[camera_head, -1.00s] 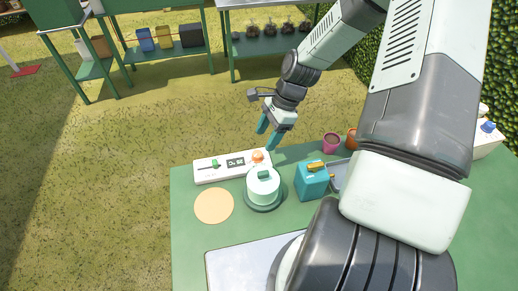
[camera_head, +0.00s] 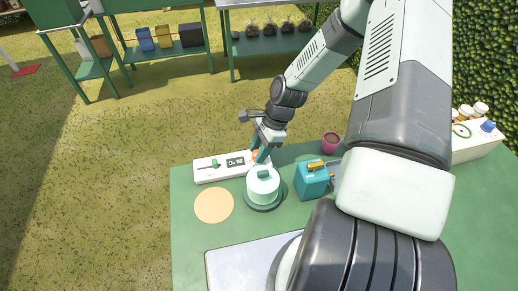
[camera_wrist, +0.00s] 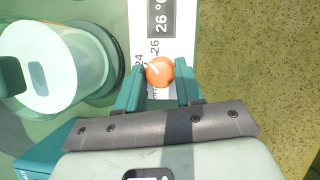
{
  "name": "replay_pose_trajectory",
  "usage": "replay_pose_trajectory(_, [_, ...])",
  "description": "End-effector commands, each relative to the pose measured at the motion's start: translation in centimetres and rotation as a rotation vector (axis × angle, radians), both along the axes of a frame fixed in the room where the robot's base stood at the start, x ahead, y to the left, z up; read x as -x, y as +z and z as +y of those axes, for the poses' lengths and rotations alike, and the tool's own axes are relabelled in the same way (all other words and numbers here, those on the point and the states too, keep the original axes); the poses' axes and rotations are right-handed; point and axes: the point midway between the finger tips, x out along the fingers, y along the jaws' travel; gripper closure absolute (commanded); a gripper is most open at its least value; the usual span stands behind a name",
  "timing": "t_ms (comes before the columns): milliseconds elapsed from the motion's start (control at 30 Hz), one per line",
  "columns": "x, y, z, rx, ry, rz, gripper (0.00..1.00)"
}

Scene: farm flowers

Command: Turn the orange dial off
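The orange dial (camera_wrist: 159,72) sits on the right end of a white control panel (camera_head: 211,166) at the back left of the green table. In the wrist view it lies between the tips of my gripper's two teal fingers (camera_wrist: 160,86), with a white pointer mark on its face. The fingers are apart, one on each side of the dial; I cannot tell if they touch it. In the head view my gripper (camera_head: 261,150) is down at the panel's right end and mostly hides the dial. The panel display (camera_wrist: 160,18) reads 26 °C.
A white lidded pot (camera_head: 263,187) on a green base stands close in front of the panel. A teal box (camera_head: 311,180) is to its right, and a pink pot (camera_head: 330,142) is behind that. A round tan mat (camera_head: 214,205) lies at the left.

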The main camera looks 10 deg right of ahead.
Motion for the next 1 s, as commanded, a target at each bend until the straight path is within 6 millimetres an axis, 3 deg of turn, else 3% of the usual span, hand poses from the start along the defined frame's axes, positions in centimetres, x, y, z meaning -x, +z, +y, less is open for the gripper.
replay_pose_trajectory(33, [-0.01,0.02,-0.01,0.0,0.0,0.0,0.83])
replay_pose_trajectory(100, [-0.01,0.02,-0.01,0.0,0.0,0.0,0.94])
replay_pose_trajectory(467, [-0.09,0.04,0.06,-0.001,0.058,0.0,0.94])
replay_pose_trajectory(1000, [-0.39,0.06,0.26,0.0,0.5,0.0,0.94])
